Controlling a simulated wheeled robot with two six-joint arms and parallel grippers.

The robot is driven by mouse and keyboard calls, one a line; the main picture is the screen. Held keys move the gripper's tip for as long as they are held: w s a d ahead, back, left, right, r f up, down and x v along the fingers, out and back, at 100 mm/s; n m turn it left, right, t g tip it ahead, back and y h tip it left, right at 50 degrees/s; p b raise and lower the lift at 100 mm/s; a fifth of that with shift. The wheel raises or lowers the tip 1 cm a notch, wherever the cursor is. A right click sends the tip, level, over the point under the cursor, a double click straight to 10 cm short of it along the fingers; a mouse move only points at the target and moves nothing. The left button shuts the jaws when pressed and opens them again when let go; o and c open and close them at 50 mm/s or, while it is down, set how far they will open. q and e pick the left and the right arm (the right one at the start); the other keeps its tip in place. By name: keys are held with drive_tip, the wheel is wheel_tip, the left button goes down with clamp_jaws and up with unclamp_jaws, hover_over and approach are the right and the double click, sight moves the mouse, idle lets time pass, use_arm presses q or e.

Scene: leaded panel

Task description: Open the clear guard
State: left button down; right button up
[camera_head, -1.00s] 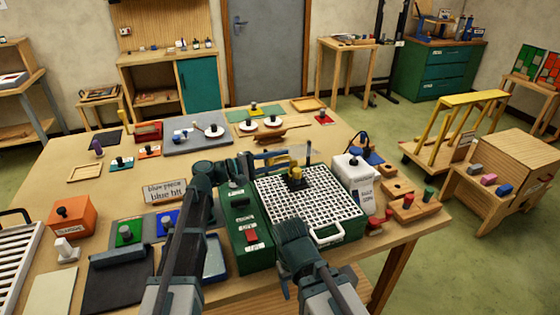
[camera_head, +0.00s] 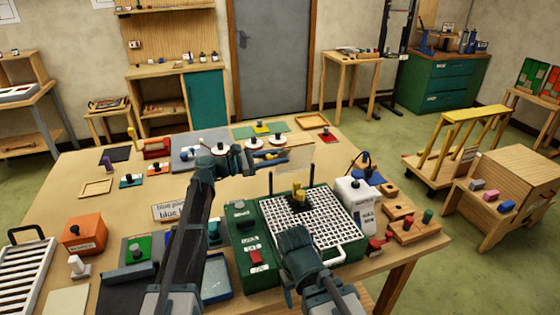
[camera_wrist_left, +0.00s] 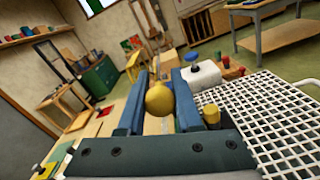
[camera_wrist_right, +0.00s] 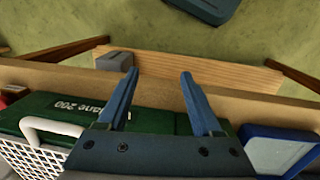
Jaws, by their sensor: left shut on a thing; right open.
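The clear guard (camera_head: 293,158) shows as a faint see-through panel, seemingly upright, behind the white grid (camera_head: 325,222) of the green machine (camera_head: 246,215). Its outline is hard to make out. My left gripper (camera_head: 275,160) is at the guard's left side, beyond the grid. In the left wrist view its blue fingers are shut on a round yellow knob (camera_wrist_left: 160,98). My right gripper (camera_head: 292,250) is low over the machine's front edge. In the right wrist view its fingers (camera_wrist_right: 157,74) are apart and empty, with the white handle (camera_wrist_right: 52,128) to the left.
A yellow-topped part (camera_head: 298,190) stands on the grid. Plates with knobs (camera_head: 220,147) lie behind. A red switch (camera_head: 255,256) is on the machine's left part.

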use_arm(q)
drive_tip(key=shift+w+a+r+n, duration=0.1)
drive_tip(key=shift+w+a+n, duration=0.15)
drive_tip(key=shift+w+n, duration=0.5)
drive_tip(key=shift+w+a+r+n, duration=0.1)
drive_tip(key=shift+w+a+n, duration=0.15)
drive_tip(key=shift+w+n, duration=0.5)
drive_tip(key=shift+s, duration=0.1)
drive_tip(key=c, duration=0.6)
unclamp_jaws()
drive_tip(key=v, duration=1.3)
drive_tip(key=shift+a, duration=0.35)
drive_tip(key=shift+s, duration=0.2)
